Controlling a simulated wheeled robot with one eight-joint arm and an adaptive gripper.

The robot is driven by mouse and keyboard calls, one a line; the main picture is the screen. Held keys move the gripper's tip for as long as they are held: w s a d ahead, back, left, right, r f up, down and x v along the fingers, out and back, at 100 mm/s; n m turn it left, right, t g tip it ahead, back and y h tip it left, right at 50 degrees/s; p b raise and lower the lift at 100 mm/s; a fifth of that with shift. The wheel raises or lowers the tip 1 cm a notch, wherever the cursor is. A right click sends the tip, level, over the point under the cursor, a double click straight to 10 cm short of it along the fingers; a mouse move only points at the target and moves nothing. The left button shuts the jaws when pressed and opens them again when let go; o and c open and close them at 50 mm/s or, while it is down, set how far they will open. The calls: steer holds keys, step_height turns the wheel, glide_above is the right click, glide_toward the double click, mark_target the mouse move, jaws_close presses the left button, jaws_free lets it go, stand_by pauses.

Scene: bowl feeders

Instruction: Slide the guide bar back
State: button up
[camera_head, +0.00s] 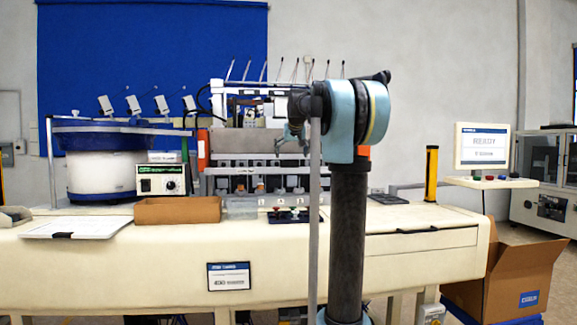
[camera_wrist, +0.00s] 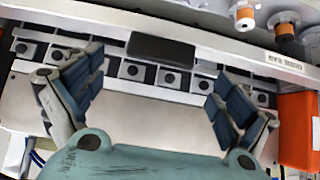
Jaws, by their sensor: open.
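The guide bar (camera_wrist: 237,52) is a long pale bar with a "GUIDE BAR" label at its right end. It crosses the upper part of the wrist view, slightly slanted. A dark rectangular block (camera_wrist: 161,49) sits at its middle. My gripper (camera_wrist: 154,92) is open and empty, with its blue-padded fingers spread on both sides below the block in the picture. No contact with the bar or block shows. In the head view my gripper (camera_head: 292,138) is in front of the machine, left of my arm's wrist. I cannot clearly pick out the guide bar there.
An orange block (camera_wrist: 298,130) stands close to the right finger. In the head view, a bowl feeder (camera_head: 95,175) and a brown tray (camera_head: 178,210) are at left.

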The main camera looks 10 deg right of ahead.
mark_target(290, 161)
steer(key=shift+x, duration=3.1)
steer(key=shift+c, duration=0.6)
steer(key=shift+s, duration=0.1)
steer(key=c, duration=1.4)
